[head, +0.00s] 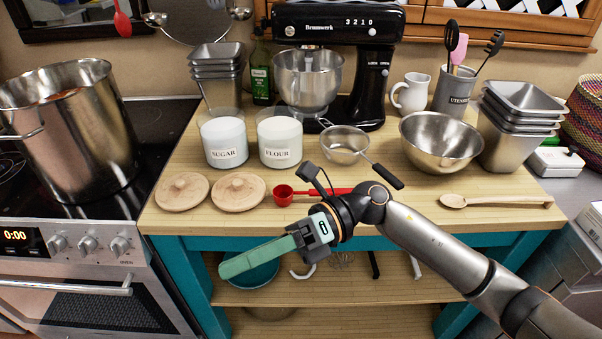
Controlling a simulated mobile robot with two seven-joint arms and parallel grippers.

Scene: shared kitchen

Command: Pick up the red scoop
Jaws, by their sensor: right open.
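The red scoop (284,195) lies on the wooden counter near its front edge. Its round bowl is at the left and its red handle runs right, partly hidden behind my right gripper's wrist. My right gripper (222,271) comes in from the right, in front of the counter edge, with its green fingers pointing left and slightly down. It is apart from the scoop and nearer the camera. It is open, though the fingers overlap from this angle, and nothing shows between them. My left gripper is not in view.
Two wooden lids (239,191) lie left of the scoop. Sugar (224,140) and flour (280,141) jars stand behind. A strainer (346,144), a metal bowl (441,141) and a wooden spoon (497,201) are to the right. A stove with a large pot (75,135) is at left.

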